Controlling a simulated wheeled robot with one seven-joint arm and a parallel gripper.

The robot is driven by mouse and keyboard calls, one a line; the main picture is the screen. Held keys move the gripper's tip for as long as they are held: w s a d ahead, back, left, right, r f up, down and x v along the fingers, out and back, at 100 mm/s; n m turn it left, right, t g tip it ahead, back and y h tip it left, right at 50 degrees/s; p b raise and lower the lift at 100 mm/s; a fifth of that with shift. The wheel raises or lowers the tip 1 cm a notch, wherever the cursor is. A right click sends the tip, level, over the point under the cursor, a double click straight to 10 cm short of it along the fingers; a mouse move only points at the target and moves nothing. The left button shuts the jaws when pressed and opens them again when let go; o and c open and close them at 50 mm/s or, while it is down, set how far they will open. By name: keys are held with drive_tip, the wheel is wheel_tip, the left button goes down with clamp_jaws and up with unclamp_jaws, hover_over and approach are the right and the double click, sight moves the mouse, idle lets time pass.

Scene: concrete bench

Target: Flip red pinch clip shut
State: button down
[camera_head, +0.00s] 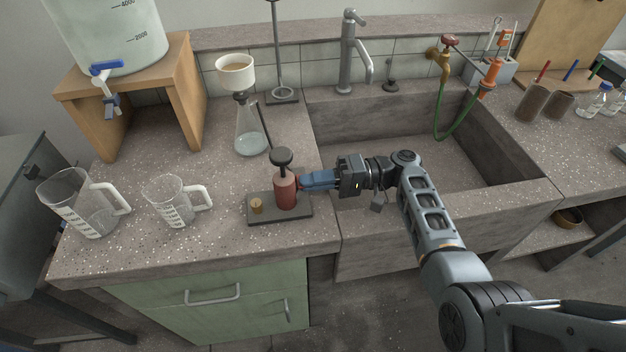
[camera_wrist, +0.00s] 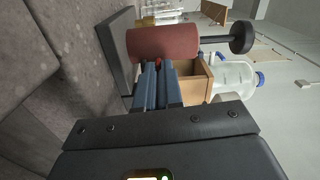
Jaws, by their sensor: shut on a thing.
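A dark red cylinder with a black knob (camera_head: 285,190) stands upright on a grey base plate (camera_head: 262,217) on the bench. The cylinder also shows in the wrist view (camera_wrist: 165,42), lying sideways in the picture.
Left of the base plate stand a small measuring jug (camera_head: 172,204) and a larger one (camera_head: 88,208). A conical flask with a funnel (camera_head: 249,135) stands behind. The sink (camera_head: 440,165) opens to the right, under my arm.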

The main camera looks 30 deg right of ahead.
drive_tip(key=f+n+b, duration=0.1)
drive_tip(key=b, duration=0.1)
drive_tip(key=shift+b, duration=0.3)
drive_tip(key=shift+r+n+b, duration=0.15)
drive_tip(key=shift+n+b, duration=0.6)
drive_tip(key=shift+n, duration=0.15)
drive_tip(key=c, duration=1.3)
unclamp_jaws()
drive_tip(key=b+v, duration=0.1)
drive_tip(key=v, duration=0.6)
drive_tip(key=shift+d+r+b, duration=0.1)
drive_tip(key=shift+d+b, duration=0.2)
drive_tip(key=shift+d, duration=0.1)
